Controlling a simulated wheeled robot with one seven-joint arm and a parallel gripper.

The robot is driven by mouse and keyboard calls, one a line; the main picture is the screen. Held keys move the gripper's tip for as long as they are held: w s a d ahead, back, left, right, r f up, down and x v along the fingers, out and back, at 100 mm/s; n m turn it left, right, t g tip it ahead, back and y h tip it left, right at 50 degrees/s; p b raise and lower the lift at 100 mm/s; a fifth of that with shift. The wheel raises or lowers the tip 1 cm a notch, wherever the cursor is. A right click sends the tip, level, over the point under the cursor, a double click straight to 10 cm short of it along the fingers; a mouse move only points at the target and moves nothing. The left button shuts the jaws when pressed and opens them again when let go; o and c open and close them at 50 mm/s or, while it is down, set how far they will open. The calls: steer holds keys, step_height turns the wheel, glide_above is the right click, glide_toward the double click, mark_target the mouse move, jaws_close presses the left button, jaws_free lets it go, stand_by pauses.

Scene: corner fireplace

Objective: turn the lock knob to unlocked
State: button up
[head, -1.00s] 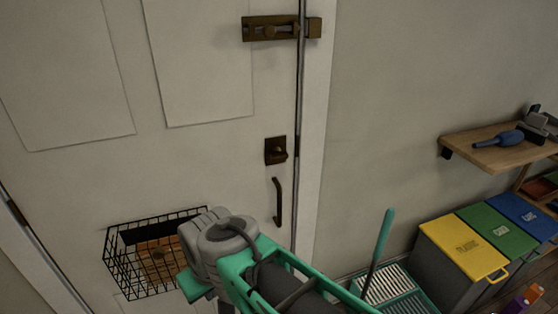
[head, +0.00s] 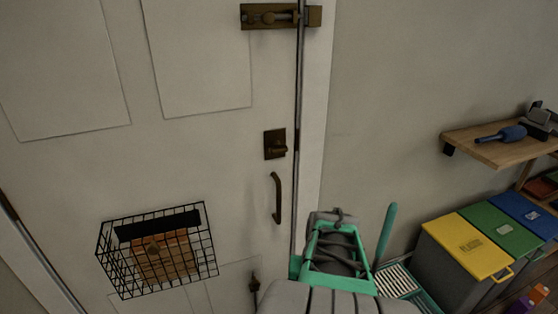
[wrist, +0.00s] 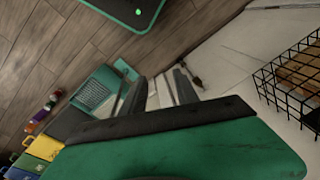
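The lock knob (head: 279,149) is a small dark bronze turn piece on a square plate, on the white door (head: 215,165) near its right edge. It stands above the curved door handle (head: 277,198). My arm is below and to the right of the knob in the head view, and nothing covers the knob. The head view does not clearly show my fingers. In the wrist view my gripper (wrist: 160,92) has its two grey fingers apart with nothing between them. The knob is not visible in the wrist view.
A brass slide bolt (head: 275,17) sits high on the door. A black wire basket (head: 205,235) hangs low on it. To the right are a yellow-lidded bin (head: 468,243), green and blue bins, a wooden shelf (head: 505,152) and a ribbed tray (head: 400,283). The wall right of the knob is clear.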

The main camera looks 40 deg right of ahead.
steer(key=w+d+f+m+t, duration=0.2)
steer(key=w+d+t, duration=0.1)
steer(key=w+d, duration=0.15)
steer(key=m+t+h, duration=0.6)
steer(key=m+t, duration=0.5)
steer(key=t, duration=0.2)
glide_toward(280, 152)
steer(key=x, duration=0.4)
steer(key=p+x, duration=0.1)
steer(key=x, duration=0.6)
steer(key=shift+w+d, duration=0.1)
steer(key=shift+w, duration=0.05)
jaws_close()
